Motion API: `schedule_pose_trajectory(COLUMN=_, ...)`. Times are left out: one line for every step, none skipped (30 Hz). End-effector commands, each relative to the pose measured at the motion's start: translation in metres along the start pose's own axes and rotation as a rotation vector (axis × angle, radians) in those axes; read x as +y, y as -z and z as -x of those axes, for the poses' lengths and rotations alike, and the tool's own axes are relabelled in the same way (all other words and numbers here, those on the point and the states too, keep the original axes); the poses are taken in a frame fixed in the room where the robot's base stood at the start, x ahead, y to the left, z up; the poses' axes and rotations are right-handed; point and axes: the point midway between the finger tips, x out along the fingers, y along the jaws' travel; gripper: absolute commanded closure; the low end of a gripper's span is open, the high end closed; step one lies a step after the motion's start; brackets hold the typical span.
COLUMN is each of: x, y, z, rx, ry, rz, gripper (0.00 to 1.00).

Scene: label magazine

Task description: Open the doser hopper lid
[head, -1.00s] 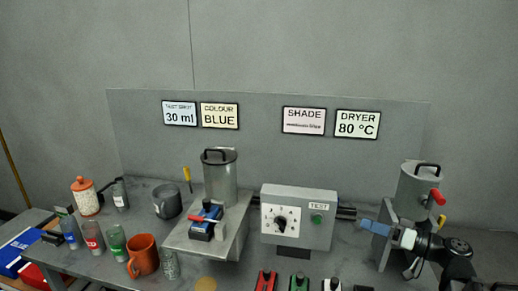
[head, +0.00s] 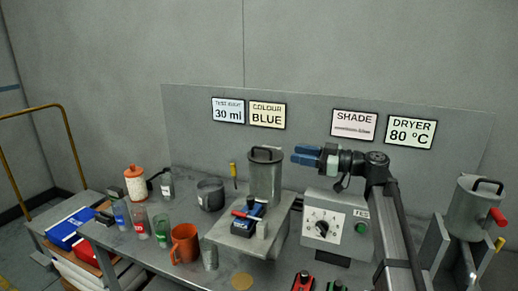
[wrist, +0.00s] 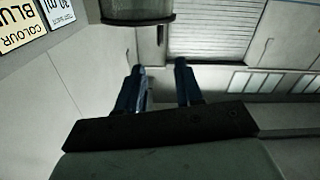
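A grey metal cylinder (head: 265,182), which looks like the doser hopper, stands on a bracket behind a blue valve block (head: 248,212) with a red lever. Its lid (head: 266,154) is on and carries a dark arched handle. My gripper (head: 303,155) is to the right of the lid at about its height, with its blue fingers pointing left towards it, apart from it. The fingers (wrist: 160,80) are spread with nothing between them in the wrist view. A grey rounded body (wrist: 137,9) with a dark rim, probably the hopper, shows at the top edge there.
A dial box (head: 335,222) stands below my arm. A second lidded cylinder (head: 470,208) with a red handle is at the right. An orange mug (head: 185,243), a dark pot (head: 210,194) and several bottles stand on the left. Sign cards hang on the back panel (head: 190,130).

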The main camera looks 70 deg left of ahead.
Motion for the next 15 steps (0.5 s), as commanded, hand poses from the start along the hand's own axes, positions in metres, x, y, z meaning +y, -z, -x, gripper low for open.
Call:
schedule_pose_trajectory(x=0.000, y=0.000, z=-0.004, rx=0.000, ry=0.002, rz=0.003, gripper=0.64)
schedule_pose_trajectory(x=0.000, y=0.000, z=-0.007, rx=0.000, ry=0.002, rz=0.003, gripper=0.64)
schedule_pose_trajectory(x=0.000, y=0.000, z=-0.010, rx=0.000, ry=0.002, rz=0.003, gripper=0.64)
schedule_pose_trajectory(x=0.000, y=0.000, z=-0.013, rx=0.000, ry=0.001, rz=0.002, gripper=0.64)
schedule_pose_trajectory(x=0.000, y=0.000, z=-0.017, rx=0.000, ry=0.001, rz=0.002, gripper=0.64)
schedule_pose_trajectory(x=0.000, y=0.000, z=-0.023, rx=-0.001, ry=0.002, rz=0.002, gripper=0.64)
schedule_pose_trajectory(x=0.000, y=0.000, z=-0.028, rx=-0.001, ry=0.003, rz=0.001, gripper=0.64)
schedule_pose_trajectory(x=0.000, y=0.000, z=-0.033, rx=-0.001, ry=0.003, rz=0.001, gripper=0.64)
schedule_pose_trajectory(x=0.000, y=0.000, z=-0.040, rx=-0.001, ry=0.002, rz=0.001, gripper=0.64)
schedule_pose_trajectory(x=0.001, y=0.000, z=-0.045, rx=-0.001, ry=0.002, rz=0.001, gripper=0.64)
schedule_pose_trajectory(x=0.001, y=0.000, z=-0.051, rx=-0.001, ry=0.002, rz=0.000, gripper=0.64)
schedule_pose_trajectory(x=0.000, y=0.000, z=-0.058, rx=-0.001, ry=0.003, rz=0.000, gripper=0.64)
schedule_pose_trajectory(x=0.000, y=0.000, z=-0.063, rx=-0.001, ry=0.003, rz=0.000, gripper=0.64)
schedule_pose_trajectory(x=0.001, y=0.000, z=-0.069, rx=-0.001, ry=0.002, rz=0.000, gripper=0.64)
schedule_pose_trajectory(x=0.001, y=-0.001, z=-0.075, rx=-0.001, ry=0.002, rz=0.000, gripper=0.64)
